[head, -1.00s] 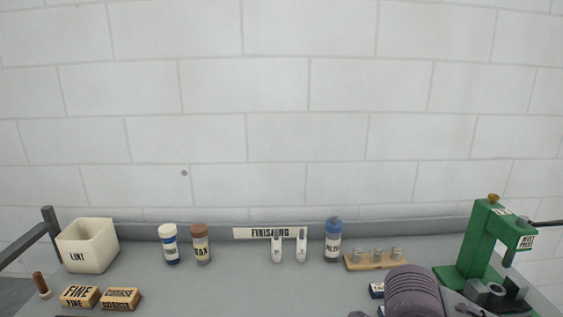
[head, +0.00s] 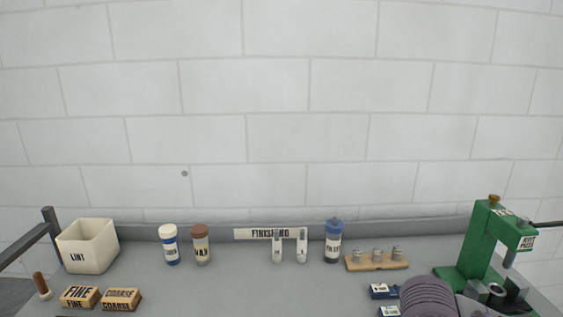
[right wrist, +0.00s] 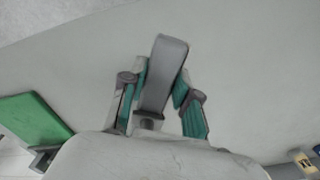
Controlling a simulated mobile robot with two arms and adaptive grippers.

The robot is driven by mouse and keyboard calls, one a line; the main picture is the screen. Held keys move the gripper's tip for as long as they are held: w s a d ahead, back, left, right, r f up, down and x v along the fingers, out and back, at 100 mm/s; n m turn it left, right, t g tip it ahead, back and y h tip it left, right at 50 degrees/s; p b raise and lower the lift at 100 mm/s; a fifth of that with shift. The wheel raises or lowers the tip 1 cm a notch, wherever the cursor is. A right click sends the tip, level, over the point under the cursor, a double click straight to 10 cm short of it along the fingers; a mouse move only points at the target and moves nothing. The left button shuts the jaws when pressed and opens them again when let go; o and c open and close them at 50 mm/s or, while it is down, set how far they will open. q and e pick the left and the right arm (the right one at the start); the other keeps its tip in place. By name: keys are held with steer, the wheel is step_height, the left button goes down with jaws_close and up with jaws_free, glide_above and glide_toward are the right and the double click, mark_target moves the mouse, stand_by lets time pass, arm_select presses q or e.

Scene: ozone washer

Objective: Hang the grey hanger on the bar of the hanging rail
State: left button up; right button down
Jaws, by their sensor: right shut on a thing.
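In the right wrist view my right gripper (right wrist: 165,95) has its teal-padded fingers on both sides of a flat grey bar-shaped piece. It is shut on this piece, which I take to be the grey hanger (right wrist: 166,65); only its narrow part shows, pointing away from the palm. Neither gripper's fingers can be made out in the head view. A dark post with a bar (head: 38,232) stands at the left edge of the head view; I cannot tell whether it is the hanging rail.
On the grey bench stand a LINT bin (head: 88,246), several bottles, FINE (head: 80,296) and COARSE (head: 121,299) blocks, a wooden holder (head: 377,262) and a green press (head: 487,240). Small blue boxes (head: 383,291) lie front right. The bench's front middle is clear.

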steer(key=n, duration=0.5)
steer(key=shift+s+d+f+n, duration=0.1)
steer(key=shift+d+n, duration=0.1)
steer(key=shift+n, duration=0.1)
